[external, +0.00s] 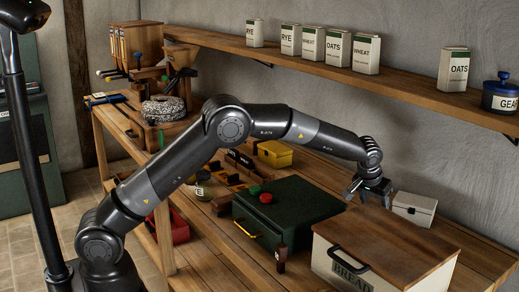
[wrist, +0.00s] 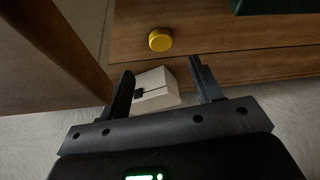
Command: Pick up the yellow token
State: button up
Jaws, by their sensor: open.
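The yellow token (wrist: 160,40) is a small round disc lying on the wooden bench top in the wrist view. It stands clear of other things there, beyond my fingertips in the picture. I cannot make it out in the external view. My gripper (wrist: 160,68) is open, with nothing held between its fingers.
A small white box (wrist: 156,91) shows between my fingers in the wrist view; it stands by the wall in the external view (external: 414,209). The wood-lidded bread box (external: 385,245) and dark green box (external: 315,207) flank the area. A shelf (external: 400,94) runs above.

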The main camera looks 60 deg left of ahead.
jog(key=x, duration=0.8)
jog(key=shift+s+f, duration=0.1)
jog(key=shift+s, duration=0.05)
jog(key=shift+c, duration=0.3)
jog(key=c, duration=1)
